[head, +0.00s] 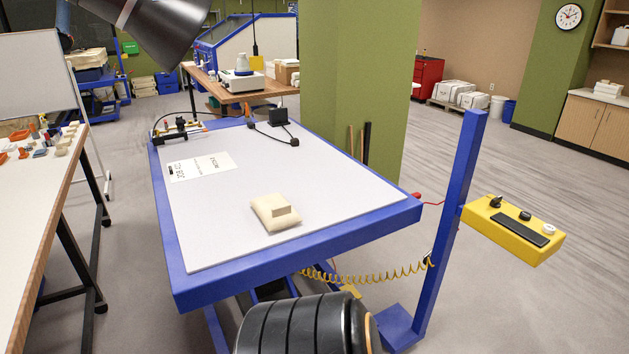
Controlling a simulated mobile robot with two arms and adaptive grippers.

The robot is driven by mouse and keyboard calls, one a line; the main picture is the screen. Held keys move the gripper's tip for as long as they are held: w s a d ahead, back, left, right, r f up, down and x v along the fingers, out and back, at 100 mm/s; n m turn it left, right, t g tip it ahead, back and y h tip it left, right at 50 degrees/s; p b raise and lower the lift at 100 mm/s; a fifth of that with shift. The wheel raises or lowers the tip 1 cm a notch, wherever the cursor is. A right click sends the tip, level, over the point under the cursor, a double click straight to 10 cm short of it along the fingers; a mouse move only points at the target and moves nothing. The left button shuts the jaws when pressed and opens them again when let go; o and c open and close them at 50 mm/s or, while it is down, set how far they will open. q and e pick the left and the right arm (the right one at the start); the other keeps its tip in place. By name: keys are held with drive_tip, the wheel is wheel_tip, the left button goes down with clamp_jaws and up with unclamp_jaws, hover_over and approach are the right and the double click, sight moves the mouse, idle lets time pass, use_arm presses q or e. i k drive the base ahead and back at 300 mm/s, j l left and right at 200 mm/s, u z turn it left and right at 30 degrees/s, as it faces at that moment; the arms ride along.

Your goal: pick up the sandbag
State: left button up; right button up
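A cream, pillow-shaped sandbag (268,217) lies on the white top of the blue-framed table (330,178), near its front middle. Neither of my grippers shows in the head view, so nothing is seen near or touching the sandbag.
Labelled paper sheets (202,167) lie left of the sandbag. Small equipment (179,127) stands at the far edge. A dark conical hood (165,28) hangs at upper left. A blue post (452,215) rises at right. The tabletop around the sandbag is clear.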

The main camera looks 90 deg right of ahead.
sight(275, 212)
drive_tip(key=z, duration=0.5)
drive_tip(key=k+z, duration=0.1)
drive_tip(key=z, duration=1.3)
drive_tip(key=l+z, duration=0.15)
drive_tip(key=z, duration=0.35)
drive_tip(key=k, duration=0.05)
